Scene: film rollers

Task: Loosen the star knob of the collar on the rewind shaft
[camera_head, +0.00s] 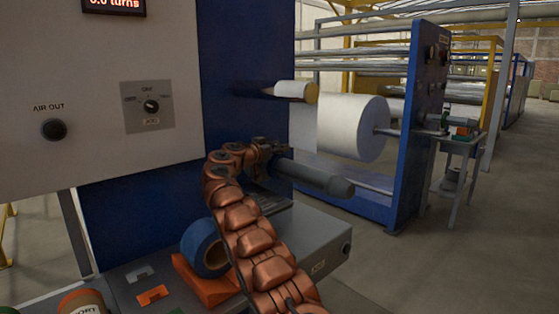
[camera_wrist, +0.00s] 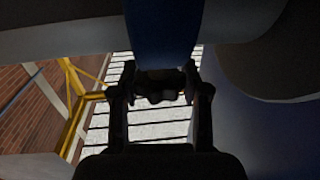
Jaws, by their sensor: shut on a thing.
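The rewind shaft (camera_head: 315,178) is a grey bar that sticks out to the right from the blue machine frame, its rounded end free. My gripper (camera_head: 268,148) is at the shaft's inner end, close to the blue frame. In the wrist view my gripper (camera_wrist: 160,82) has one finger on each side of a dark, lobed star knob (camera_wrist: 160,92) and is shut on it. The collar cannot be made out clearly; my gripper hides that part of the shaft in the head view. The wrist view is dark there.
A display (camera_head: 114,4) at the top left reads "0.0 turns", partly cut off. A grey cabinet (camera_head: 325,235) below the shaft bears a blue roll (camera_head: 203,247) in an orange holder (camera_head: 207,283). A white film roll (camera_head: 352,127) is behind.

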